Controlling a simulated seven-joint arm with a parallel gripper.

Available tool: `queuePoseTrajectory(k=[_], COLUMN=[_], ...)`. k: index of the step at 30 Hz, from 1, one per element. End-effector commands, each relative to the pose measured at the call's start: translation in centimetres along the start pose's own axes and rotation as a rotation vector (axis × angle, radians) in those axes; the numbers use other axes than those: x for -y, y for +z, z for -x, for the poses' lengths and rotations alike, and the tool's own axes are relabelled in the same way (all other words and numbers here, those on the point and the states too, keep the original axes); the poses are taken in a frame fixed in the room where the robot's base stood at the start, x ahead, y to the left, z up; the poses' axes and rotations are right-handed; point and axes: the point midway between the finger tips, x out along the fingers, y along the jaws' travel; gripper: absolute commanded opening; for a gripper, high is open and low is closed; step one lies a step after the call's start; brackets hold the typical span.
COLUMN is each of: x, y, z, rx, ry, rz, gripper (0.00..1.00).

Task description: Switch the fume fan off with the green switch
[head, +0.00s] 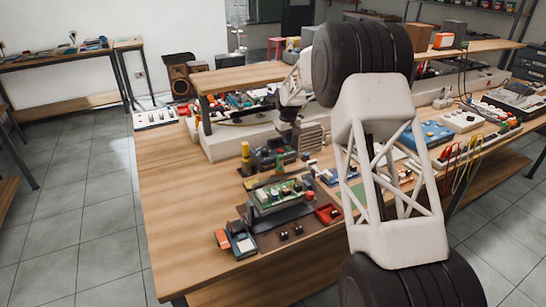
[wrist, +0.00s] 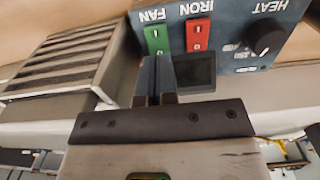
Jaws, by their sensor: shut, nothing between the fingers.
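In the wrist view, the green switch (wrist: 157,39) sits on a blue-grey control panel (wrist: 231,20) under the upside-down label FAN. My gripper (wrist: 155,62) is shut and empty. Its fingertips are just below the green switch, overlapping its lower end in the picture; I cannot tell whether they touch it. In the head view, my gripper (head: 286,117) points down over the workbench, and the green switch cannot be made out. A grey slatted box (wrist: 62,65), possibly the fume fan, is left of the fingers; it also shows in the head view (head: 311,138).
A red switch (wrist: 198,35) labelled IRON is close right of the green one. On the bench, a green circuit board (head: 278,194) stands in front. The bench's left front (head: 175,200) is clear.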

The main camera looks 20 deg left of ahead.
Motion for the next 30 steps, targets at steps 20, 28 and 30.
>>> queuePoseTrajectory(k=[20, 28, 30], x=[0.0, 0.0, 0.0], y=[-0.01, -0.01, -0.01], z=[-0.71, -0.99, -1.06], rx=[0.0, -0.001, -0.001], ry=[0.0, 0.0, 0.0], rz=[0.0, 0.0, 0.0], gripper=[0.0, 0.0, 0.0])
